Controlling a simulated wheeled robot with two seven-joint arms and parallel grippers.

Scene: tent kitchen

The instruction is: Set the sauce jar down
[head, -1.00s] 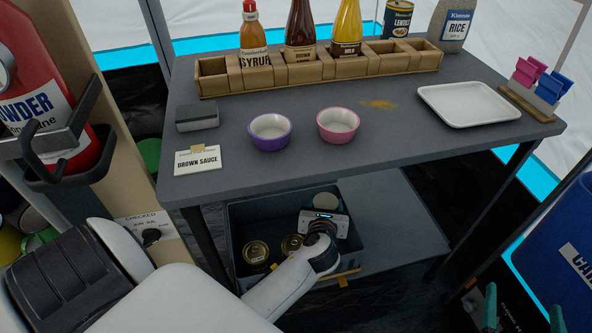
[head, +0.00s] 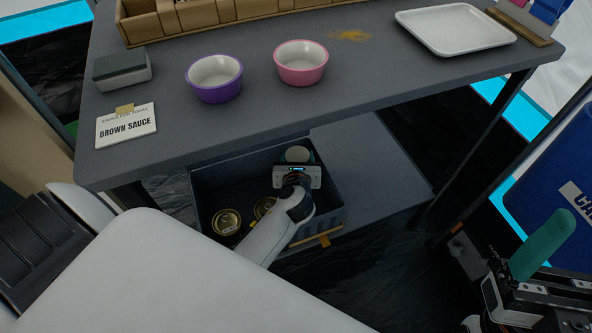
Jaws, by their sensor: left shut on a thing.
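My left gripper (head: 298,174) reaches down into a dark crate (head: 329,213) on the table's lower shelf. I cannot tell whether the jar touches the crate floor. My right gripper (head: 508,284) is at the lower right, partly cut off; its green fingers look apart, with nothing seen between them.
Gold-lidded jars (head: 226,221) stand in the crate, left of my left gripper. Above are the tabletop (head: 300,112), a purple bowl (head: 214,78), a pink bowl (head: 301,62), a white tray (head: 455,31) and a brown sauce card (head: 126,126). The shelf (head: 365,165) right of the crate is bare.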

